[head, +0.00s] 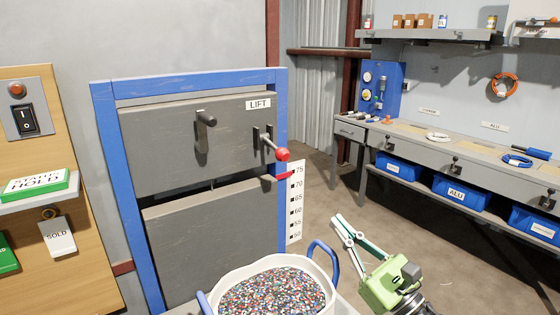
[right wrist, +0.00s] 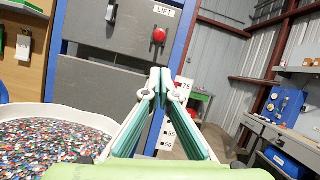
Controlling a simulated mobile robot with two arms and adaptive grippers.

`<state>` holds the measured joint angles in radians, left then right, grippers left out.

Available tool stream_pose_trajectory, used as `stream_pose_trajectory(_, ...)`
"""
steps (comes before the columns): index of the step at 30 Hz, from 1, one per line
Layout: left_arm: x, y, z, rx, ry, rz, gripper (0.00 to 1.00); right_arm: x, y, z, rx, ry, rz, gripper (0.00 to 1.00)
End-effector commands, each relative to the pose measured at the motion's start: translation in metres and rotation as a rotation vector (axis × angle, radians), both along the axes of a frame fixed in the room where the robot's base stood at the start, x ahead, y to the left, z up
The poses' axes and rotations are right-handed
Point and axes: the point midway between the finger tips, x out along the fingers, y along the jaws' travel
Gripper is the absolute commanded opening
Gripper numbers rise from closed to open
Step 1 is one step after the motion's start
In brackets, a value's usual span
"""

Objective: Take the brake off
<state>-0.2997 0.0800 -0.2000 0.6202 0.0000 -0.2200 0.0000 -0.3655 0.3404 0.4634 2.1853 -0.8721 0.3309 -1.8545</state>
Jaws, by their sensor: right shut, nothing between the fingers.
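A lever with a red ball knob (head: 283,155) sticks out from a slotted plate at the right of the grey upper panel (head: 155,150), below the LIFT label (head: 258,104). The red knob also shows in the right wrist view (right wrist: 159,36), above my fingertips. A red pointer (head: 284,176) sits near 75 on the white scale (head: 295,205). My right gripper (head: 341,226) is shut and empty, below and right of the knob and apart from it; its fingertips meet in the right wrist view (right wrist: 160,76). My left gripper is not in view.
A white tub (head: 232,273) with blue handles, full of coloured granules, stands in front of the lift. A black handle (head: 205,118) juts from the upper panel. A wooden board (head: 90,240) with a switch and signs is at left. A workbench (head: 470,155) stands at right, with open floor before it.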

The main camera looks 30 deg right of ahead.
Motion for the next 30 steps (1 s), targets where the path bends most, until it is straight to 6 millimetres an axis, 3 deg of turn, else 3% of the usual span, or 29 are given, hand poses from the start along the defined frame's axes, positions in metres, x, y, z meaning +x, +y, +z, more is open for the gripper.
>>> stream_pose_trajectory(5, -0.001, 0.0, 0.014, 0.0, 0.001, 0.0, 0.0, 0.023, 0.005, 0.016, -0.002, -0.002, 0.002, 0.0)
stream_pose_trajectory(24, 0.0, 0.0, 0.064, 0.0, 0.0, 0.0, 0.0, 0.143, 0.027, 0.068, 0.004, -0.002, 0.0, 0.0)
stream_pose_trajectory(30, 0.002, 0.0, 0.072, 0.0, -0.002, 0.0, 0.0, 0.167, 0.032, 0.077, 0.004, 0.0, -0.001, 0.0)
